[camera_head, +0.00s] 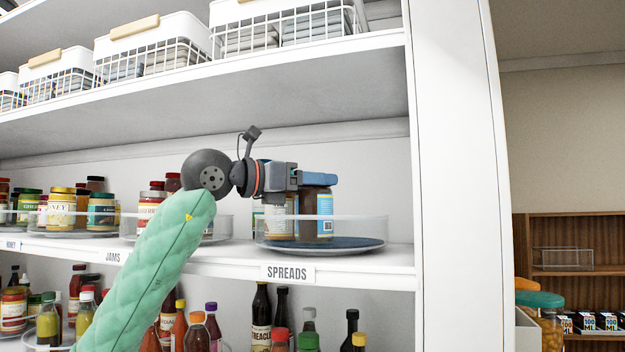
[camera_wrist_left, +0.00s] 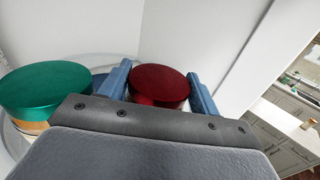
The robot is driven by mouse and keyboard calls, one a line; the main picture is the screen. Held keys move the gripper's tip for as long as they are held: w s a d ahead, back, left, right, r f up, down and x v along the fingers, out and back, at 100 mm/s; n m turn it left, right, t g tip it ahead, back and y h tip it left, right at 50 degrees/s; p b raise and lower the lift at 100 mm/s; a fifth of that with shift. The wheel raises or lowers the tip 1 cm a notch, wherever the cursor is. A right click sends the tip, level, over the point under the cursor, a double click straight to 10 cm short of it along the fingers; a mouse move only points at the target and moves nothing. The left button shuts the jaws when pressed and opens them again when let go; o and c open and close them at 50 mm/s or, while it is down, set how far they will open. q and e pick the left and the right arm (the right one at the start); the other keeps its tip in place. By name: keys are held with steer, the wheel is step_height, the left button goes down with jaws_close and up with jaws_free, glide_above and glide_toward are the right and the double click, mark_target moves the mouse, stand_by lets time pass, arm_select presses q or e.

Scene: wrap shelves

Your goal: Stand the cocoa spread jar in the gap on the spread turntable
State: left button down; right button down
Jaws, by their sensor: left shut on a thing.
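My left gripper (camera_head: 316,180) is shut on the cocoa spread jar (camera_head: 316,212), a brown jar with a pale blue label. Its dark red lid (camera_wrist_left: 160,84) shows between the blue fingers (camera_wrist_left: 158,90) in the left wrist view. The jar is upright over the spread turntable (camera_head: 345,244), a dark blue disc with a clear rim. Its base is at about the disc's level; I cannot tell whether it touches. A jar with a pale label (camera_head: 279,220) stands close at its left. A green-lidded jar (camera_wrist_left: 46,88) is left of the gripper. My right gripper is not in view.
The SPREADS label (camera_head: 290,272) is on the shelf edge below. A white side panel (camera_head: 460,150) bounds the shelf at right. The upper shelf (camera_head: 200,90) is overhead. The jams turntable (camera_head: 215,238) with jars is at left. The turntable's right part looks clear.

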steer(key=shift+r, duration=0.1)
arm_select(q)
steer(key=shift+c, duration=2)
jaws_free()
steer(key=shift+f, duration=0.1)
steer(key=shift+o, duration=0.2)
steer(key=shift+s, duration=0.1)
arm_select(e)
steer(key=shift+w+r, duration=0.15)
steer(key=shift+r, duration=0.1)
arm_select(q)
steer(key=shift+s+a, duration=0.1)
steer(key=shift+a, duration=0.2)
steer(key=b+v, duration=0.4)
steer(key=v, duration=0.7)
steer(key=shift+a, duration=0.15)
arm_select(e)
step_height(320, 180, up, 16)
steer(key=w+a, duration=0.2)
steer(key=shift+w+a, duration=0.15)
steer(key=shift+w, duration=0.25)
arm_select(q)
steer(key=shift+s, duration=0.1)
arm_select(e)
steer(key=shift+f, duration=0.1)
